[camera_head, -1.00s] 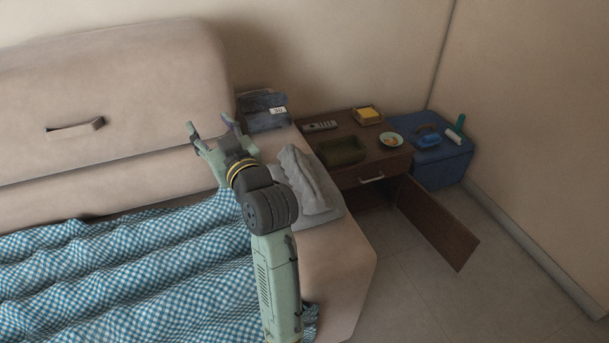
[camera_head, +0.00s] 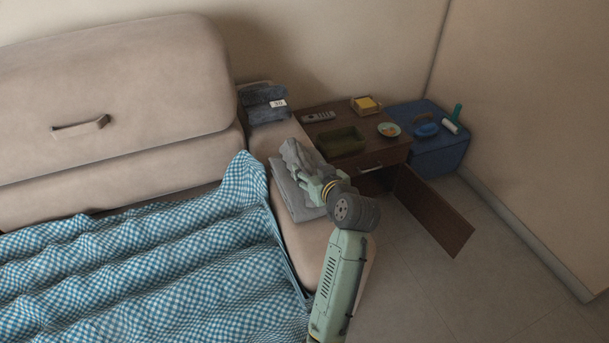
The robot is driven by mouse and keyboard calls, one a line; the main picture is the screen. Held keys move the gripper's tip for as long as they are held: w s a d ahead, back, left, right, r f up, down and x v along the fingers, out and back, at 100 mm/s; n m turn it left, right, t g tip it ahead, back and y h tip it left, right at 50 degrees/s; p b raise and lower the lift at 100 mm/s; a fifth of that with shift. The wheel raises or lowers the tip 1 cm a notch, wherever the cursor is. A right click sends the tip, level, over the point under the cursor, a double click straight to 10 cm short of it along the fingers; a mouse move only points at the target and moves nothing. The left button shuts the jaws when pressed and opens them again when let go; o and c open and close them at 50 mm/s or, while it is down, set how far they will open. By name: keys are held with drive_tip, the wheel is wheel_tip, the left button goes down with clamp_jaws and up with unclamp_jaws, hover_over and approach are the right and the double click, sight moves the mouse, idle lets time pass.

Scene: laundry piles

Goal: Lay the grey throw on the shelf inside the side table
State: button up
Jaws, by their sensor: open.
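A crumpled grey cloth (camera_head: 295,153) lies on top of a flat, folded grey cloth (camera_head: 287,190) on the sofa arm. I cannot tell for certain which of the two is the throw. My gripper (camera_head: 303,180) is open, right at the near side of the crumpled cloth; its fingertips are small and partly lost against the grey, so contact is unclear. The brown side table (camera_head: 365,158) stands to the right of the sofa arm. Its door (camera_head: 436,208) hangs open toward the front right. The shelf inside is in shadow and mostly hidden by the sofa arm and my arm.
The table top holds a green tray (camera_head: 340,141), a remote (camera_head: 319,117), a yellow item (camera_head: 366,103) and a small dish (camera_head: 388,130). A blue box (camera_head: 445,152) stands right of it. Dark folded clothes (camera_head: 264,104) lie behind the grey cloths. A checked blanket (camera_head: 150,255) covers the seat.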

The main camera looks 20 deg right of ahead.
sight(304, 163)
drive_tip(key=x, duration=0.4)
drive_tip(key=shift+d+f+p, duration=0.1)
drive_tip(key=shift+f+p, duration=0.05)
drive_tip(key=shift+p, duration=0.25)
drive_tip(key=shift+c, duration=0.4)
clamp_jaws()
